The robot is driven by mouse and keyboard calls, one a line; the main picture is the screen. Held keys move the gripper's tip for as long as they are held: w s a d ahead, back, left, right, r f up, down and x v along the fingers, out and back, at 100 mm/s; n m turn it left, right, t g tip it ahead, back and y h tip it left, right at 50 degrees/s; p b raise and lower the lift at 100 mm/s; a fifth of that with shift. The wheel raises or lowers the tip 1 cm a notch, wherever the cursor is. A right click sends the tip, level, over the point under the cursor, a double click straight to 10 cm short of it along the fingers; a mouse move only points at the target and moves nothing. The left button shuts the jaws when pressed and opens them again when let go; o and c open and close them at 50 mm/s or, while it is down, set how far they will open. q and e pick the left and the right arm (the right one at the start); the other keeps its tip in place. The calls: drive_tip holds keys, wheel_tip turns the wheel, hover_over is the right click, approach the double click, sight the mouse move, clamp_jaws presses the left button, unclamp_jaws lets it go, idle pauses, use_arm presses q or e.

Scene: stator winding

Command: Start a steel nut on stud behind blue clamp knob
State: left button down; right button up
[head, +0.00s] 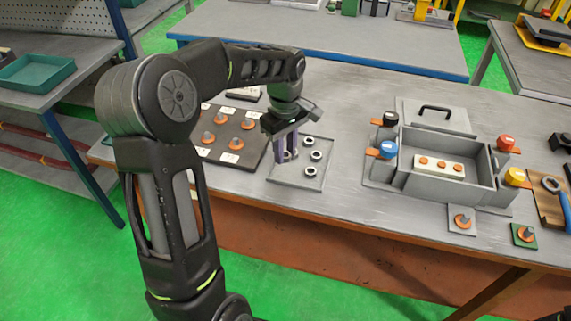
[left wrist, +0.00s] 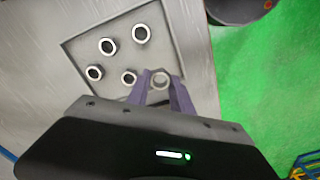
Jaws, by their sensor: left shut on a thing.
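My left gripper (head: 289,158) is over the nut tray (head: 283,179), its two purple fingers pointing down. In the left wrist view its fingers (left wrist: 161,88) are shut on a steel nut (left wrist: 160,79), gripped near the tray's edge. Several other steel nuts (left wrist: 108,46) lie loose on the tray; they also show in the head view (head: 316,155). The blue clamp knob (head: 388,149) is on the left side of the grey open box (head: 445,196), on an orange tab. The stud behind it cannot be made out. My right gripper is not seen.
A dark board (head: 256,142) with several orange-based studs lies left of the tray. Black (head: 390,118), red (head: 505,142) and yellow (head: 515,176) knobs surround the box. A grey lid with a black handle (head: 436,110) lies behind it. Bare bench separates tray and box.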

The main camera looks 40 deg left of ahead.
use_arm(q)
wheel_tip(320, 180, up, 4)
drive_tip(key=shift+r+p, duration=0.1)
drive_tip(key=shift+p, duration=1.15)
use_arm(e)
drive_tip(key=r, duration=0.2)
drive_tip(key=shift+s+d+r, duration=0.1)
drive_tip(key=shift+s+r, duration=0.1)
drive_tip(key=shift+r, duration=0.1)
